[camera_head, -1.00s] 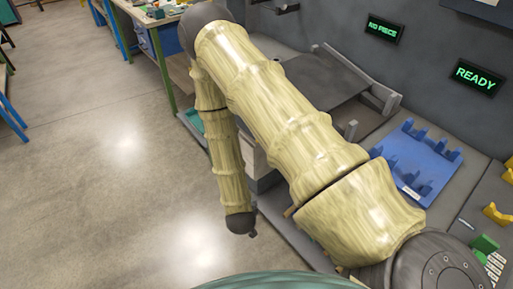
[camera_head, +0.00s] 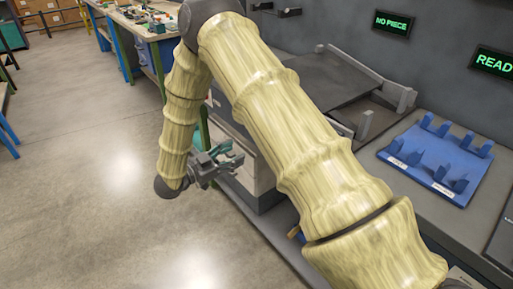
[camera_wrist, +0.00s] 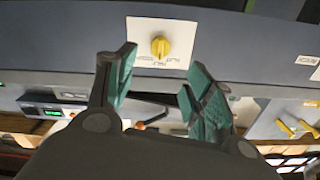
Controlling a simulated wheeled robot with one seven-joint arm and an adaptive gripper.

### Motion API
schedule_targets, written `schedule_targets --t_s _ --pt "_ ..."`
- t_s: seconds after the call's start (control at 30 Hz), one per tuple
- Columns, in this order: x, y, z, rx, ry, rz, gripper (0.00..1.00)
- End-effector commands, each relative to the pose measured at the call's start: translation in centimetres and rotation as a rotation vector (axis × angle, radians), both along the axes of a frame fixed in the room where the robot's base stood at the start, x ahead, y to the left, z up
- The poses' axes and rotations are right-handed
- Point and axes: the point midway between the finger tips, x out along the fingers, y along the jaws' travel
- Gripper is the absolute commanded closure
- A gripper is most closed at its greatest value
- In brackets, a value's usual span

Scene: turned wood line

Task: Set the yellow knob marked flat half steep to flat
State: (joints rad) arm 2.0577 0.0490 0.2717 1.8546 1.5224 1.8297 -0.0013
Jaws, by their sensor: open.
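The yellow knob (camera_wrist: 160,47) sits on a white label plate (camera_wrist: 178,28) on a grey panel, at the top middle of the wrist view. Small dark words stand around it, too small and turned to read surely. My gripper (camera_wrist: 165,88) is open and empty, its two teal-padded fingers apart below the knob in the picture; nothing is touched. In the head view my gripper (camera_head: 232,158) hangs beside the front of the grey machine, above the floor. The knob does not show in the head view.
In the head view a blue cradle tray (camera_head: 432,160) lies on the bench at the right. Screens reading "NO PIECE" (camera_head: 393,24) and "READY", cut off (camera_head: 495,64), are on the wall. A workbench (camera_head: 150,28) stands at the back. The floor (camera_head: 75,180) at left is clear.

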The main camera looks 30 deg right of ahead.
Motion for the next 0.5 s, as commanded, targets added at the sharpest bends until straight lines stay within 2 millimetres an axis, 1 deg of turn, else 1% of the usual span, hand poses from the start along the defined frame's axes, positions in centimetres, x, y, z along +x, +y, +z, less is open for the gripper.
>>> schedule_targets --t_s 0.17,0.5 --pt "0.1 -2.0 0.1 0.0 0.0 -0.002 0.47" --pt "0.5 -7.5 0.1 0.001 0.0 -0.001 0.47"
